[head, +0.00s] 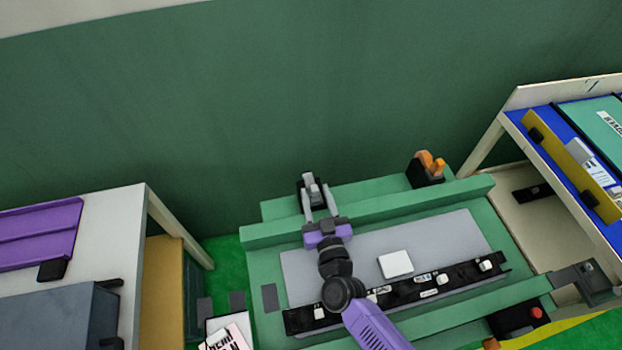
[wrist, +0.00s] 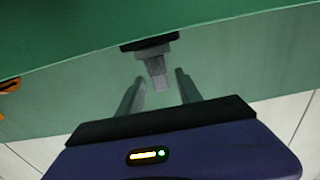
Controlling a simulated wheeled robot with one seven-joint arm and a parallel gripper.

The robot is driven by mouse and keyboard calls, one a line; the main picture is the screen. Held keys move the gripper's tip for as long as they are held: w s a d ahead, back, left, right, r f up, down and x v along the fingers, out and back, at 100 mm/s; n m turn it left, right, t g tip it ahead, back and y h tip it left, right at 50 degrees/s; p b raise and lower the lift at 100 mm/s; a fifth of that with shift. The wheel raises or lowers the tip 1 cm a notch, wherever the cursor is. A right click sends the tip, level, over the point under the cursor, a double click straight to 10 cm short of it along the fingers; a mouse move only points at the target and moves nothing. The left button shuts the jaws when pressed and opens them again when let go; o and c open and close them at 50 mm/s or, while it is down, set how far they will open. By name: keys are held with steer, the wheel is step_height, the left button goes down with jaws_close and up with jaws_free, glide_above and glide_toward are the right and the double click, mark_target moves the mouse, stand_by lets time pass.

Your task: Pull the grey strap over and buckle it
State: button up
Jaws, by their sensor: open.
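A grey strap (head: 311,185) stands up from a black mount at the back left of the green fixture. Its grey end also shows in the wrist view (wrist: 157,72), hanging from the dark mount. My gripper (head: 318,203) is open at the strap. In the wrist view the two fingers (wrist: 160,82) stand apart, one on each side of the strap's end, with gaps visible. An orange, two-pronged piece on a black block (head: 430,165), perhaps the buckle, sits at the back right of the fixture. Its orange edge shows at the left of the wrist view (wrist: 9,86).
The green fixture (head: 262,240) holds a grey plate (head: 440,235) with a white block (head: 395,264) and a black strip (head: 460,275) with white clips. A table with a purple tray (head: 40,232) stands left, a blue-topped table (head: 560,165) right. A green wall stands behind.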

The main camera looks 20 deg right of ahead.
mark_target(311, 181)
steer(key=w, duration=0.3)
steer(key=w+d, duration=0.1)
steer(key=w, duration=0.1)
jaws_close()
stand_by(1.4)
